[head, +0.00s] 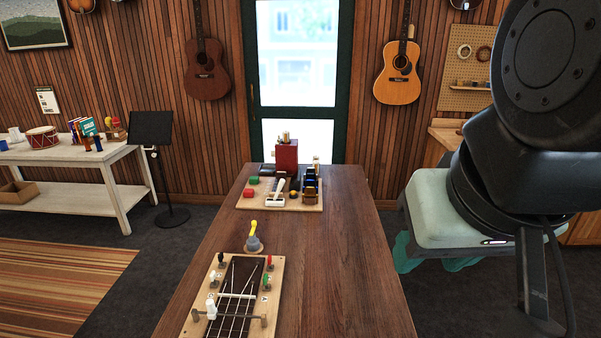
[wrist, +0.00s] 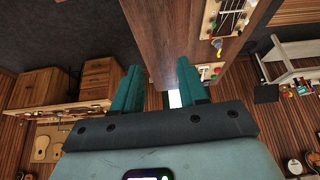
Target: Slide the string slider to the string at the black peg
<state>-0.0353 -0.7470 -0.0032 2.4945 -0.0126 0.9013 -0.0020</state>
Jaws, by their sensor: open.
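A pale wooden board (head: 272,300) with a dark fretted strip and several light strings lies at the near end of the table in the head view. The black peg (head: 221,260) is at its upper left. A white peg (head: 213,279) is below that, with a red peg (head: 269,262) and a green peg (head: 266,283) on the right. A white knob (head: 211,307), apparently the string slider, sits at the left on a crossbar near the board's lower end. My gripper (wrist: 157,72) is open and empty, with teal fingers, right of the table and away from the board.
The wooden table (head: 340,270) is bare right of the board. A grey item with a yellow top (head: 253,238) stands just behind the board. A tray (head: 246,199) with blocks, bottles and a red box (head: 287,155) is at the far end.

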